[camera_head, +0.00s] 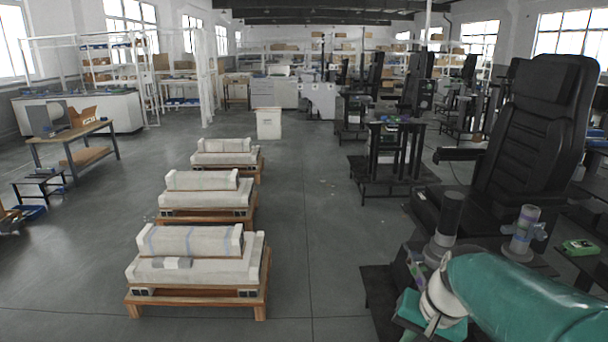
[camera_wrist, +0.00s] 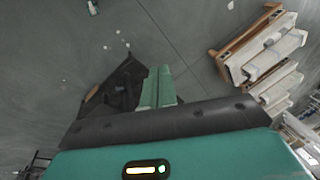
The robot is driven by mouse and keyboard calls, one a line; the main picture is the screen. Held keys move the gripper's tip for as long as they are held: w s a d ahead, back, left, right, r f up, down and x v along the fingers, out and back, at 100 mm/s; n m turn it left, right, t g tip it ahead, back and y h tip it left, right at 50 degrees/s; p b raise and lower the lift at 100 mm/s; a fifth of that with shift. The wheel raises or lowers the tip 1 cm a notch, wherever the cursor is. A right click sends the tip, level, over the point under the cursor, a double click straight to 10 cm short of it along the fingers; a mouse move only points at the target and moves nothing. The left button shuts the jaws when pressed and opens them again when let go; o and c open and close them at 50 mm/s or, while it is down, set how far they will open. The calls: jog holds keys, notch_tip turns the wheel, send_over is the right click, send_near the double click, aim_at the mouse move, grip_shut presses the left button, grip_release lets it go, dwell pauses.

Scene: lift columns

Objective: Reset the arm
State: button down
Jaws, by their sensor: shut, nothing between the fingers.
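My gripper shows in the wrist view (camera_wrist: 158,88), with two green fingers lying side by side, shut and empty. It points out over the grey floor and a dark base plate (camera_wrist: 122,88). My teal arm fills the lower right of the head view; I cannot make out the fingertips clearly there.
Several wooden pallets with pale foam-packed columns stand left of centre, the nearest pallet (camera_head: 196,295) in front. A black seat (camera_head: 535,130) and dark lift columns (camera_head: 397,150) stand at right. A wooden workbench (camera_head: 75,140) is at left. The central floor (camera_head: 325,220) is clear.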

jog(key=s+a+r+n+t+h, duration=0.1)
jog(key=s+a+r+n, duration=0.1)
jog(key=s, duration=0.3)
jog(key=s+a+r+n+t+h, duration=0.1)
jog(key=s+r+n+t, duration=0.1)
jog(key=s, duration=0.3)
jog(key=shift+s+a+r+n, duration=0.35)
jog(key=shift+r+n, duration=0.05)
jog(key=shift+r, duration=0.2)
jog(key=shift+d, duration=0.1)
